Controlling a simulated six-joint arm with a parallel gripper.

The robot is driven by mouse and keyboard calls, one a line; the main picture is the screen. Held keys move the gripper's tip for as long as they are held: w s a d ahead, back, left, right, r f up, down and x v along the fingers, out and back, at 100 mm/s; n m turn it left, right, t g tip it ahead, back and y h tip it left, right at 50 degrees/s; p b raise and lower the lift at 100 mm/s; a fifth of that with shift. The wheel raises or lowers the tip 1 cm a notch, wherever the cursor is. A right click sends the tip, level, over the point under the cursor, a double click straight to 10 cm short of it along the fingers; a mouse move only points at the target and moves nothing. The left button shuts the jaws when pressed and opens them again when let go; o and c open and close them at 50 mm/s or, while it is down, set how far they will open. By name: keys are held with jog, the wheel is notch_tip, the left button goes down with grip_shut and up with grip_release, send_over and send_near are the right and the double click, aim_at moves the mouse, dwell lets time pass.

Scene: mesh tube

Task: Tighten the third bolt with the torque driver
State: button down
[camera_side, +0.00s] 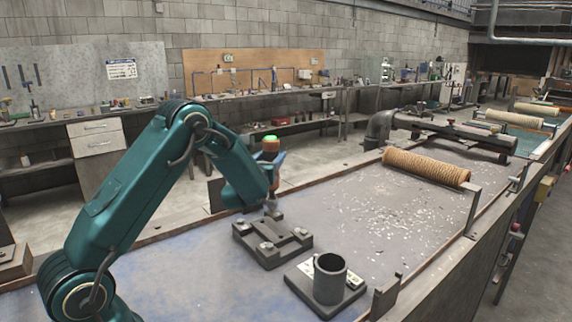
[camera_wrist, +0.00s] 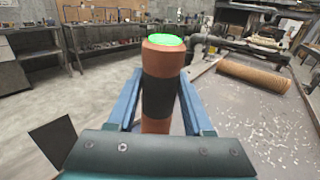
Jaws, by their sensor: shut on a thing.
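My gripper (camera_wrist: 160,100) is shut on the torque driver (camera_wrist: 162,60), an orange-brown cylinder with a dark band and a green glowing top. In the side view the driver (camera_side: 271,145) stands upright in my gripper (camera_side: 272,165). Its lower end is over the back corner of a dark grey block fixture (camera_side: 270,252). Bolts show on the fixture, one at the front left (camera_side: 267,246) and one at the right (camera_side: 300,231). I cannot tell whether the driver's tip touches a bolt; the bolt under it is hidden.
A dark grey cup-like holder (camera_side: 331,280) stands on a flat base plate (camera_side: 300,277) to the right of the fixture. A rope-wrapped roller (camera_side: 426,168) and a dark pipe (camera_side: 455,133) lie further back. The bench top (camera_side: 370,215) between is clear apart from pale flakes.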

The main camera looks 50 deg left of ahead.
jog(key=shift+f, duration=0.8)
dwell(1.7)
dwell(0.4)
